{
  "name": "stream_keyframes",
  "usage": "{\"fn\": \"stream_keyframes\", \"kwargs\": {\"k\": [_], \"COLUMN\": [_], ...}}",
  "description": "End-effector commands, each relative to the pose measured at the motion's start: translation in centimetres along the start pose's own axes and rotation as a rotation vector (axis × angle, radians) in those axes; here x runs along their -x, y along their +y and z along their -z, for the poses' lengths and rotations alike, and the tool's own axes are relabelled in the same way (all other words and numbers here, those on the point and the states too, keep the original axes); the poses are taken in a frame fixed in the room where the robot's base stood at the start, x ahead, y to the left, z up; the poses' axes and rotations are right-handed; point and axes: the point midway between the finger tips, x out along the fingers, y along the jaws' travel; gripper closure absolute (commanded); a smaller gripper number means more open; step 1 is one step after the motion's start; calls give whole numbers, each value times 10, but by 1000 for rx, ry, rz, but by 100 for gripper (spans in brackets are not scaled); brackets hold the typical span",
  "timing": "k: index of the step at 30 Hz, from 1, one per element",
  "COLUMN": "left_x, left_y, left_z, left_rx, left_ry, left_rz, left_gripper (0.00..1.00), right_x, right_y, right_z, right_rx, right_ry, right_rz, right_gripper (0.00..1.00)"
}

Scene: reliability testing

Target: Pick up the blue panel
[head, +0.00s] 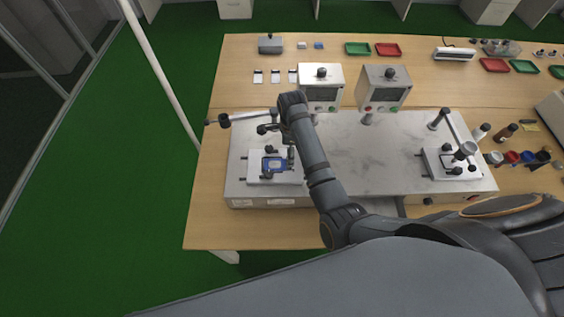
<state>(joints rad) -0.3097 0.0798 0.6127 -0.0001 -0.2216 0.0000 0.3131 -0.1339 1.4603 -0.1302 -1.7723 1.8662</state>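The blue panel (274,165) is a small blue piece with a pale centre. It lies in the white fixture (258,176) at the left end of the grey test bench. My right arm comes in from the lower right and bends down over this fixture. My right gripper (289,155) is small and dark here, at the panel's upper right edge. Its fingers are too small to tell whether they are open or touch the panel. My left gripper is not in view.
A lever with a dark knob (224,120) stands behind the fixture. Two monitor boxes (321,86) (384,87) stand behind the bench. A second fixture (436,163) is at the right, near several bottles. The bench middle (375,160) is clear.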

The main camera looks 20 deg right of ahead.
Motion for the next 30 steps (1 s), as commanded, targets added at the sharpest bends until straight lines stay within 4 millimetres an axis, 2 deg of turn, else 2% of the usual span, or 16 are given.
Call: {"fn": "stream_keyframes", "kwargs": {"k": [3,6,11,17,27,29,30], "left_x": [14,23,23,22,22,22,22], "left_y": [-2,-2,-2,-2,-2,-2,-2], "left_z": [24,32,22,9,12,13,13], "left_rx": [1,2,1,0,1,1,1], "left_ry": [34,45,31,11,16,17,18], "left_rz": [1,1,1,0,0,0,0], "left_gripper": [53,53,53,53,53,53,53], "right_x": [-11,-29,-49,-52,-51,-51,-51], "right_y": [4,6,5,5,5,5,5], "right_z": [2,3,2,2,2,2,2], "right_rx": [1,1,0,0,0,0,0], "right_ry": [4,2,0,0,0,0,0], "right_rz": [-8,-7,-3,-2,-2,-2,-2], "right_gripper": [26,26,26,26,71,79,80]}}
